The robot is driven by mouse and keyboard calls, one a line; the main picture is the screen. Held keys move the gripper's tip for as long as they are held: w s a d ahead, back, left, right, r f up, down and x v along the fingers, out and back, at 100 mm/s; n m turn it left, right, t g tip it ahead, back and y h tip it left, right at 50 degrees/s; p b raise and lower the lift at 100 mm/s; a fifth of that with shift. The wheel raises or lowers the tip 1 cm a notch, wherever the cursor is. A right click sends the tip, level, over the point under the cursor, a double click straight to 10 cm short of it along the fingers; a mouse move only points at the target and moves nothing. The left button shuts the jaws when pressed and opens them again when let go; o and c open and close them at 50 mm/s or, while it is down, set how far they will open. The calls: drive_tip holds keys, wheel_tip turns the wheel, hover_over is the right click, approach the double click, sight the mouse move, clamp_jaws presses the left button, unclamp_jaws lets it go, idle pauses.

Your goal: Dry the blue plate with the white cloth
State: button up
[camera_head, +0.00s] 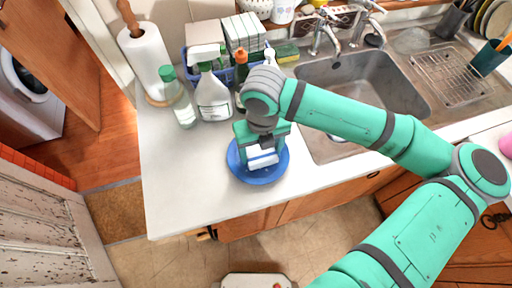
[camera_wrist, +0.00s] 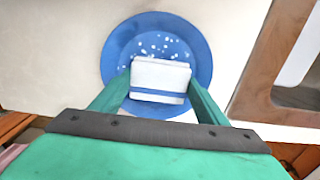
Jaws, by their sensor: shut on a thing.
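The blue plate (camera_head: 243,172) lies flat on the white counter, left of the sink. In the wrist view the plate (camera_wrist: 118,48) shows several pale drops or flecks on its far inner part. My gripper (camera_head: 262,150) is over the plate and shut on the white cloth (camera_head: 262,160), which is a folded block with a blue stripe. The cloth (camera_wrist: 160,78) is between the two fingers in the wrist view and covers the plate's middle. I cannot tell whether the cloth touches the plate. The near part of the plate is partly hidden by the cloth and gripper.
Spray bottle (camera_head: 212,95), green-capped bottle (camera_head: 178,98) and paper towel roll (camera_head: 146,60) stand behind the plate to the left. The sink (camera_head: 385,85) lies to the right. The counter's front edge is close to the plate. Bare counter (camera_head: 180,180) lies left.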

drive_tip(key=shift+a, duration=0.1)
drive_tip(key=shift+w+a, duration=0.3)
drive_tip(key=shift+a, duration=0.45)
drive_tip(key=shift+s+d+f, duration=0.1)
drive_tip(key=shift+s+d, duration=0.15)
drive_tip(key=shift+d, duration=0.25)
drive_tip(key=shift+s+d, duration=0.25)
drive_tip(key=shift+d, duration=0.2)
drive_tip(key=shift+w+a, duration=0.3)
drive_tip(key=shift+a, duration=0.2)
drive_tip(key=shift+w+d, duration=0.25)
drive_tip(key=shift+w, duration=0.25)
drive_tip(key=shift+s+a, duration=0.25)
drive_tip(key=shift+s, duration=0.3)
drive_tip(key=shift+s+a, duration=0.2)
drive_tip(key=shift+s, duration=0.3)
drive_tip(key=shift+w+d, duration=0.25)
drive_tip(key=shift+w, duration=0.25)
drive_tip(key=shift+w+d, duration=0.2)
drive_tip(key=shift+w, duration=0.3)
drive_tip(key=shift+s, duration=0.1)
drive_tip(key=shift+a, duration=0.1)
